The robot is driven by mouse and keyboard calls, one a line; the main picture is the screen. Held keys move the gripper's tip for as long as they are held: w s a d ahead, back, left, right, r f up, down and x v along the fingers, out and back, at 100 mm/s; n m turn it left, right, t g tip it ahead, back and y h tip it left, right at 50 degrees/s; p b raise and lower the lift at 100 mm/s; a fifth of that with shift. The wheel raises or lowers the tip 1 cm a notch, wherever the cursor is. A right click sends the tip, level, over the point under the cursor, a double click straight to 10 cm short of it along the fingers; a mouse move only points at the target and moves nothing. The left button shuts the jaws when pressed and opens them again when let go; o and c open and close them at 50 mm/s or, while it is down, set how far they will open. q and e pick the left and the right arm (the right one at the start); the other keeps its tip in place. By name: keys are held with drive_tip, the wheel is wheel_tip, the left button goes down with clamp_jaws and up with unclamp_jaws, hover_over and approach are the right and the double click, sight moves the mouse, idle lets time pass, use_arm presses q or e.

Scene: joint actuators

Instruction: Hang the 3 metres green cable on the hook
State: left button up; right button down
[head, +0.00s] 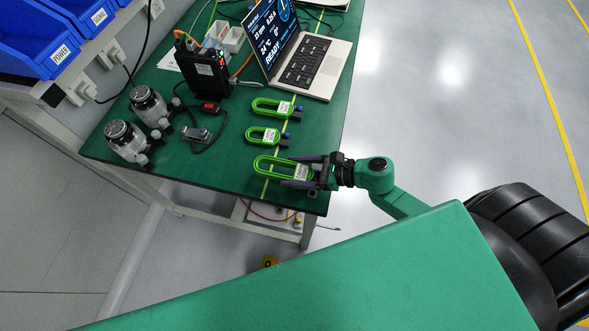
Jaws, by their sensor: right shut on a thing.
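Three coiled green cables with white labels lie in a row near the right edge of the green table (225,165): a far one (261,104), a middle one (256,132) and a near one (262,164). The label print is too small to read, so I cannot tell which is the 3 metre cable. My right gripper (298,172) comes in from the right over the table edge and is shut on the right end of the near cable. I cannot tell whether that cable touches the table. No hook can be made out. My left gripper is not in view.
An open laptop (313,66) stands beyond the cables. A black box (207,74) with wires stands left of it. Two silver-and-black actuators (150,103) (124,140) stand at left. Blue bins (85,14) (38,38) hang at upper left. Floor right of the table is clear.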

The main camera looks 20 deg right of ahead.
unclamp_jaws()
